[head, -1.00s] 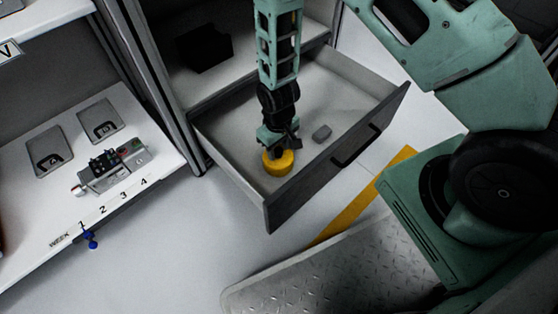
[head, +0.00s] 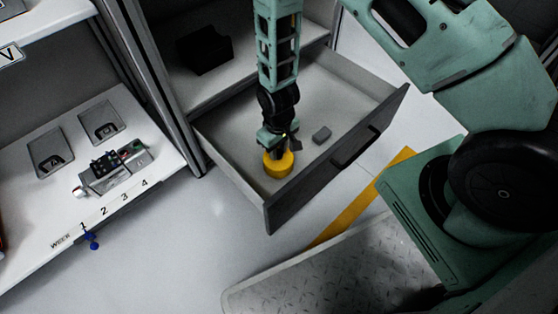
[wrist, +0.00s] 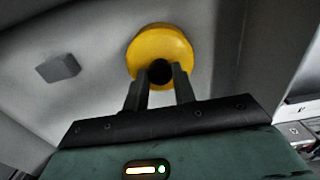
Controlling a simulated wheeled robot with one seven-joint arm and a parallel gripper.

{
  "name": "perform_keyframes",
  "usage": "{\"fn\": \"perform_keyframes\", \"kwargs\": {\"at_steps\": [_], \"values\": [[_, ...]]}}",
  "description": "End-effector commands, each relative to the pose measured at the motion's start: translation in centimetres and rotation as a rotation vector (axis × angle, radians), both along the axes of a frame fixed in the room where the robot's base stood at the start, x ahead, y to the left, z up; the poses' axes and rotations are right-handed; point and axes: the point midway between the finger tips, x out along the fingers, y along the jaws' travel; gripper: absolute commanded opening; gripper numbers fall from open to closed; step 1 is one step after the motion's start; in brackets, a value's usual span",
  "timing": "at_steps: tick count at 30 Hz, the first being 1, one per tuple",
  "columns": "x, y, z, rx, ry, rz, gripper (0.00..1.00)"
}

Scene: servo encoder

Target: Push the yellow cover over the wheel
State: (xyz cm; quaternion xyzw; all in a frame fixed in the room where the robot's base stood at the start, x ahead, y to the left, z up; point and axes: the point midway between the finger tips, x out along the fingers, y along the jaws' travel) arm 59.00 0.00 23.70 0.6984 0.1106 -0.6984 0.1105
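The yellow cover (head: 278,165) is a round yellow disc lying in the open drawer, near its front wall. In the wrist view the yellow cover (wrist: 165,45) has a dark round knob (wrist: 160,72) at its near side. My gripper (head: 285,150) points down at the cover, and its fingers (wrist: 161,75) stand on both sides of the knob, seemingly touching it. The wheel appears to be the small pale round part (head: 79,191) at the left end of a grey device (head: 113,168) on the white shelf; it is uncovered.
A small grey block (head: 321,134) lies in the drawer (head: 340,95) beside the cover. The drawer's dark front (head: 320,180) stands out over the floor. A black box (head: 205,49) sits in the compartment above. A blue knob (head: 92,240) hangs at the edge of the white shelf (head: 40,215).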

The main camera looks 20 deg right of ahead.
Motion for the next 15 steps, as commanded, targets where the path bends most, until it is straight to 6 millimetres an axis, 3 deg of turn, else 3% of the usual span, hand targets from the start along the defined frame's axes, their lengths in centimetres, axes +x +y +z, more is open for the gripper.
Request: {"fn": "perform_keyframes", "kwargs": {"at_steps": [15], "values": [[0.0,0.0,4.2,0.000,0.000,0.000,0.00]]}}
